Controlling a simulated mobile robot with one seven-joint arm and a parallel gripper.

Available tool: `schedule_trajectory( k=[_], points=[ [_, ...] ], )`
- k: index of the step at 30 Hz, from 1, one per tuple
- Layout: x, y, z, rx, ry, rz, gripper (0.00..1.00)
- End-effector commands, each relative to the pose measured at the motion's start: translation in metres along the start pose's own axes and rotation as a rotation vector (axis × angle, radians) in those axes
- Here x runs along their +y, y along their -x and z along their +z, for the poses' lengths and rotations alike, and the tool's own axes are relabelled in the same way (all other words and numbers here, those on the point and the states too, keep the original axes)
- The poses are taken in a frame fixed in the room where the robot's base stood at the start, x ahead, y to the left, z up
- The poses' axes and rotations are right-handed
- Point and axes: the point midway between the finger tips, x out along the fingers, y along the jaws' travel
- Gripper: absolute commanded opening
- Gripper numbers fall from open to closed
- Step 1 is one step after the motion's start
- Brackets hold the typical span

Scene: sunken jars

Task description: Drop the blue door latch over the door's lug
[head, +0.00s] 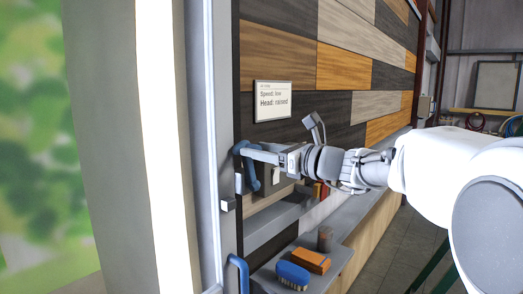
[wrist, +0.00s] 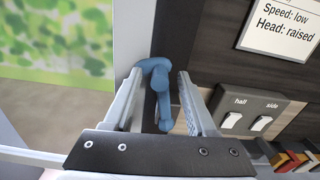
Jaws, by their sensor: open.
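The blue door latch (head: 252,178) is on the dark wall edge beside the pale door frame in the head view. It also shows in the wrist view (wrist: 159,84), with a rounded top and an arm reaching down. My gripper (head: 249,152) is at the latch's upper part. In the wrist view my gripper (wrist: 160,76) is open, one finger on each side of the latch; I cannot tell whether either finger touches it. A small grey block (head: 228,204), which looks like the door's lug, sticks out below and left of the latch. It is not visible in the wrist view.
A blue handle (head: 240,272) is lower on the door. A switch panel (wrist: 245,112) and a sign (head: 272,100) are on the wall to the right.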

Motion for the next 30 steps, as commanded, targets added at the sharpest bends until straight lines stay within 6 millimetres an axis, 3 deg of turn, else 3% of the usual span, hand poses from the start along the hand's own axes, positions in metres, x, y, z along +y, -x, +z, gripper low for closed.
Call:
schedule_trajectory(
  k=[3,13,30],
  points=[
    [0.0001,0.0001,-0.0002,0.000,0.000,0.000,0.57],
    [0.0002,0.0004,-0.0002,0.000,0.000,0.001,0.00],
    [0.0001,0.0005,-0.0004,0.001,0.000,0.001,0.00]
  ],
)
